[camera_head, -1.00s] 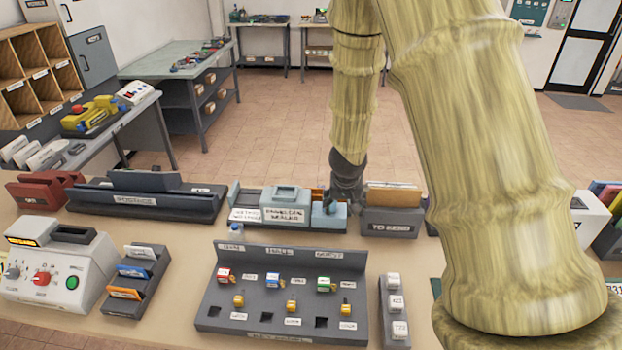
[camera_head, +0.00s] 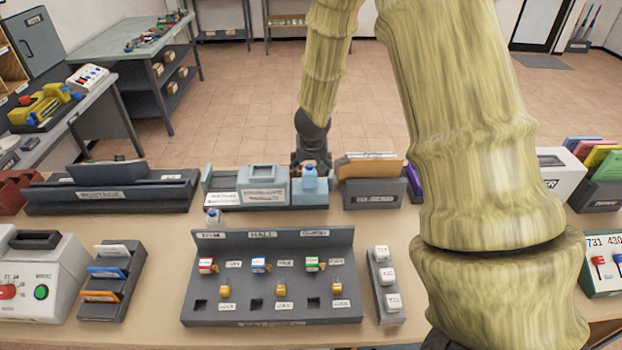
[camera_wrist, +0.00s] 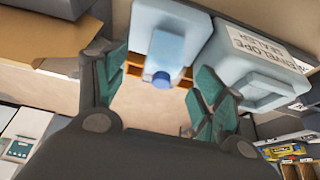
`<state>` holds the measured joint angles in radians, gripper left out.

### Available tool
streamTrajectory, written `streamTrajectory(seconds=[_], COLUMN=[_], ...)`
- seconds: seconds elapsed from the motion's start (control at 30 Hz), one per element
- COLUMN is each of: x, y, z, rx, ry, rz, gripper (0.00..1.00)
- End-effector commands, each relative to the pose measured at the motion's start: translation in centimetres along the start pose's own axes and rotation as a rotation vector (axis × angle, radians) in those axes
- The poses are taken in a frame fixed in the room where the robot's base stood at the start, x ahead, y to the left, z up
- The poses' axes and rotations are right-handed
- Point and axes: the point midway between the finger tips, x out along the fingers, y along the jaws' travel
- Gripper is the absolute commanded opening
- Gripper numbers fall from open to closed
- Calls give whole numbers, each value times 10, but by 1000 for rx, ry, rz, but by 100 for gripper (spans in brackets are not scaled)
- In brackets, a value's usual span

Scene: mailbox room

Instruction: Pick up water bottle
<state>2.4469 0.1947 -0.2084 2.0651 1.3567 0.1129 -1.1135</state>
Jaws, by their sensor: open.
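A light blue bottle-like body with a blue cap (camera_head: 310,178) stands at the light blue unit right of the envelope sealer (camera_head: 262,186). In the wrist view its blue cap (camera_wrist: 161,80) lies between my spread fingers, apart from both. My gripper (camera_head: 311,160) is open and empty, just behind and above this body; its fingers also show in the wrist view (camera_wrist: 160,98). I cannot tell which is the water bottle.
The grey "to send" holder (camera_head: 372,190) with envelopes stands close right of the gripper. The grey postage unit (camera_head: 110,192) is at left. A grey key panel (camera_head: 270,290) stands in front. Some bare table lies between these rows.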

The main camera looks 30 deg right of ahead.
Motion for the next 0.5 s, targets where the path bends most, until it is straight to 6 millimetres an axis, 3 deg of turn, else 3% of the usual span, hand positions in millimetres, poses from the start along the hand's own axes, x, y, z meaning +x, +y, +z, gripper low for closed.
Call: streamTrajectory(seconds=[0.5], x=[41], y=[3], z=[5], rx=[3], ry=[-1], rz=[0], gripper=[70])
